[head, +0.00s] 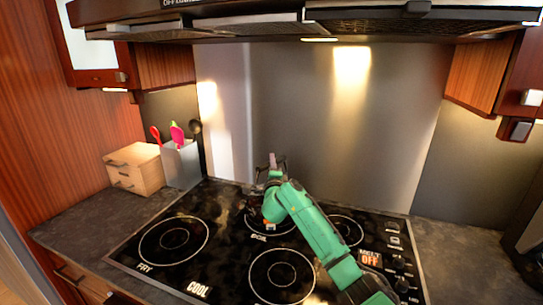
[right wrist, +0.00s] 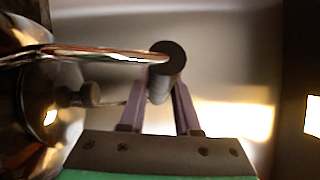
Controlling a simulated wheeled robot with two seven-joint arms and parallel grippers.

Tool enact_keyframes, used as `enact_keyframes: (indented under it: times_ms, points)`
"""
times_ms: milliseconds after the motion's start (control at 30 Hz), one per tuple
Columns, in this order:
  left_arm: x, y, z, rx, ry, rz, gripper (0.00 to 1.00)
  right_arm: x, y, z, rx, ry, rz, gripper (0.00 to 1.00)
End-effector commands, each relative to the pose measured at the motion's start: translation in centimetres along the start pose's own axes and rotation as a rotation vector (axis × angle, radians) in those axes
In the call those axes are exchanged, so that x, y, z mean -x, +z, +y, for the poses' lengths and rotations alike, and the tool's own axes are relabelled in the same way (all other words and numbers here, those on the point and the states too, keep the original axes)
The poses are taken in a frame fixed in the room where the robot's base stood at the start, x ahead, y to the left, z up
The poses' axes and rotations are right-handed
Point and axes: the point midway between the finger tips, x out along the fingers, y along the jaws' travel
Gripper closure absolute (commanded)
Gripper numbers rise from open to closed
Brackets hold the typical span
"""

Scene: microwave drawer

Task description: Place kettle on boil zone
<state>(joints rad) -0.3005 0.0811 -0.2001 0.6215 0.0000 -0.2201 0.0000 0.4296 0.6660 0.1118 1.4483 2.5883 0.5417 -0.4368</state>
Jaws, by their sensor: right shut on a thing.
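My right gripper (head: 270,172) reaches over the back of the black cooktop (head: 215,262) and is shut on the kettle's handle. In the right wrist view the dark round handle (right wrist: 167,72) sits between the two fingers (right wrist: 158,100), and the shiny metal kettle (right wrist: 22,105) fills the left edge. In the head view the kettle (head: 256,206) is mostly hidden behind my green arm. It is over the back middle burner, the boil zone (head: 285,228), with a partly covered label in front. I cannot tell whether its base touches the glass. My left gripper is not in view.
The fry burner (head: 173,240), a front burner (head: 282,276) and a right back burner (head: 346,230) look empty. A utensil holder (head: 181,165) and small wooden drawer box (head: 134,169) stand at left. Control knobs (head: 399,262) are at right. The range hood (head: 300,20) hangs above.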

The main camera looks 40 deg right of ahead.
Motion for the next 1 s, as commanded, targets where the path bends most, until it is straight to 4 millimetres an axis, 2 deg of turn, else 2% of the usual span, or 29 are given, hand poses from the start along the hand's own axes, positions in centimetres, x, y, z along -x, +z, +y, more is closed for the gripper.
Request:
enact_keyframes:
  times_ms: [167, 200, 267, 667, 867, 1000]
  points:
    - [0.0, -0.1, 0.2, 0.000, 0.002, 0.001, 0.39, -0.1, 0.0, -0.5, -0.001, -0.010, -0.001, 1.00]
    - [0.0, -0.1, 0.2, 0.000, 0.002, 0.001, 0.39, 0.0, -0.1, 0.1, 0.000, 0.001, 0.002, 0.61]
    - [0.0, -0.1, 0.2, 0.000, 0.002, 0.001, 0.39, 0.0, -0.1, 0.1, 0.000, 0.001, 0.001, 0.39]
    - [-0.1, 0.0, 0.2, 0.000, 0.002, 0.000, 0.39, 0.4, 0.0, 0.1, 0.000, -0.001, 0.000, 0.39]
    - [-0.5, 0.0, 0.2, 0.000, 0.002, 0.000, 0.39, 3.3, 0.0, 0.2, 0.003, 0.000, -0.003, 0.39]
    - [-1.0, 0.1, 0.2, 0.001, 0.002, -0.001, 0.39, 6.4, 0.0, 0.3, 0.003, 0.001, -0.002, 0.39]
